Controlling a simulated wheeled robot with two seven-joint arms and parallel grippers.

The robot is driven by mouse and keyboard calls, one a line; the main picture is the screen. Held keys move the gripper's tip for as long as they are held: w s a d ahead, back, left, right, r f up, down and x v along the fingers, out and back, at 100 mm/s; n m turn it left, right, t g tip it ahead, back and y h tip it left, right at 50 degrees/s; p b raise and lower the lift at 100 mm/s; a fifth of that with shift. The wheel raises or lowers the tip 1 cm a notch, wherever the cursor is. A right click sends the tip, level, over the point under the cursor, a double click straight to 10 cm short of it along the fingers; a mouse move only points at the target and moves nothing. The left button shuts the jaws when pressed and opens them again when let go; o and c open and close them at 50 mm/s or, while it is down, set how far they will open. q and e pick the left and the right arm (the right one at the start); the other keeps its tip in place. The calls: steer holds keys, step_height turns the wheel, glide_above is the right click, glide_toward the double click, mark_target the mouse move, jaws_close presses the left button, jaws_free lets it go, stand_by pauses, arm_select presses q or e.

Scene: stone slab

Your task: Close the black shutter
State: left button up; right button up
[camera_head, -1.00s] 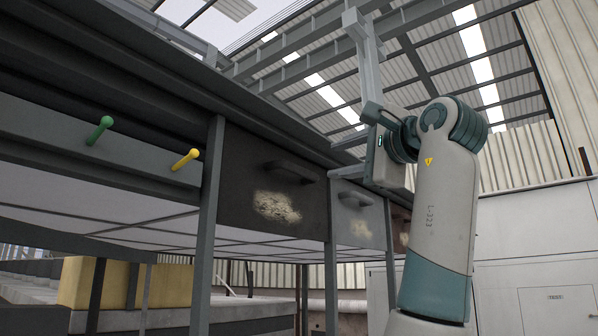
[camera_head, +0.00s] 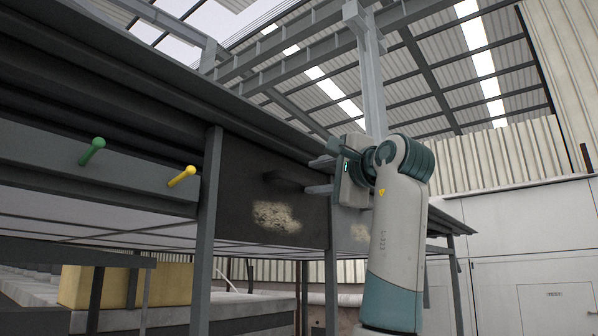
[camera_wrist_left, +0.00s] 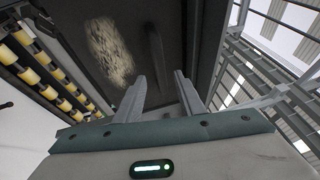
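The black shutter (camera_head: 240,175) is a dark panel with a worn pale patch, set between two grey posts under the counter. Its dark bar handle (camera_head: 284,182) is on the upper right of its face. My left gripper (camera_head: 321,175) is at the right end of the handle, fingers pointing left towards it. In the left wrist view the fingers (camera_wrist_left: 160,92) are apart with an empty gap between them. The handle (camera_wrist_left: 155,50) lies ahead, in line with that gap; I cannot tell whether they touch. My right gripper is not in view.
Left of the shutter, a green knob (camera_head: 92,151) and a yellow knob (camera_head: 182,176) stick out of a grey rail. A lighter panel (camera_head: 345,222) with a worn patch is to the right, partly hidden by my arm. A grey post (camera_head: 207,225) borders the shutter's left side.

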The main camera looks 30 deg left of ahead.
mark_target(302, 179)
arm_select(q)
steer(key=p+x, duration=0.3)
steer(key=x, duration=0.4)
steer(key=shift+w+r+p, duration=0.1)
steer(key=shift+p, duration=0.2)
steer(key=shift+w+a, duration=0.3)
steer(key=shift+a, duration=0.3)
jaws_close()
